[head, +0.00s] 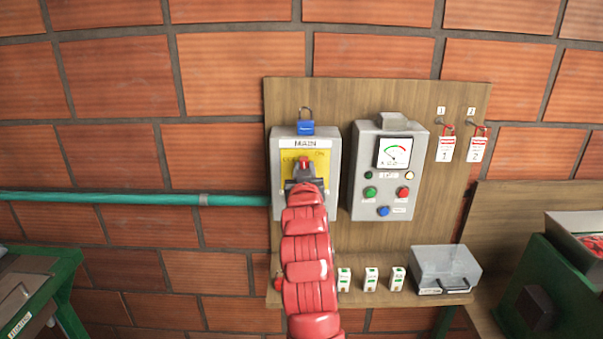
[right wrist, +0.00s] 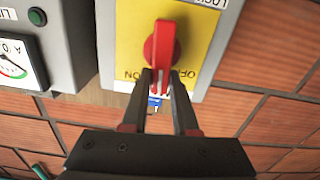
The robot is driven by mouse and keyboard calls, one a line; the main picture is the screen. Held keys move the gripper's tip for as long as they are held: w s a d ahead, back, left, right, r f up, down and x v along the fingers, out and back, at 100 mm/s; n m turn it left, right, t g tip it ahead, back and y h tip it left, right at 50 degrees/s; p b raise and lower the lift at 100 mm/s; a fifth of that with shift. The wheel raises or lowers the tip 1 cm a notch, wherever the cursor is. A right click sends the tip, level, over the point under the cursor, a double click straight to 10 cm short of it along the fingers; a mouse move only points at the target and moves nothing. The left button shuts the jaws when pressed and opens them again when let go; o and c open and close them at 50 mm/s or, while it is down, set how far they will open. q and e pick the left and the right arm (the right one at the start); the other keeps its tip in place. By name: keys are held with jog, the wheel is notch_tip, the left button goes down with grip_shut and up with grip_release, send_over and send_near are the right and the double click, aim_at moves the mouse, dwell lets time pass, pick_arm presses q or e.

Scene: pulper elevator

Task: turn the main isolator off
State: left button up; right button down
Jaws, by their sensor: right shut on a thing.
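The main isolator (head: 277,180) is a grey box under a "MAIN" label, with a yellow plate (head: 322,168) and a red rotary handle (head: 304,163). In the right wrist view the red handle (right wrist: 163,45) stands upright in the picture against the yellow plate (right wrist: 132,45), whose lettering appears upside down. My right gripper (head: 304,183) is in front of the box. In the right wrist view its fingers (right wrist: 162,76) are shut on the lower end of the handle, one on each side. My right arm hides the box's lower part. My left gripper is not in view.
A blue padlock (head: 305,128) is at the box's top. A control panel (head: 366,190) with a meter and coloured buttons is close on the right. Two red-and-white tags (head: 445,149) hang further right.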

jog(key=shift+a+f+n+b, duration=0.4)
jog(key=shift+n+b, duration=0.6)
jog(key=shift+n, duration=1.85)
jog(key=shift+a+f+n+b, duration=0.4)
jog(key=shift+n+b, duration=0.55)
jog(key=shift+n, duration=1.85)
jog(key=shift+a+f+n+b, duration=0.4)
jog(key=shift+n+b, duration=0.6)
jog(key=shift+n, duration=1.85)
jog(key=c, duration=0.7)
grip_release()
jog(key=shift+f, duration=0.1)
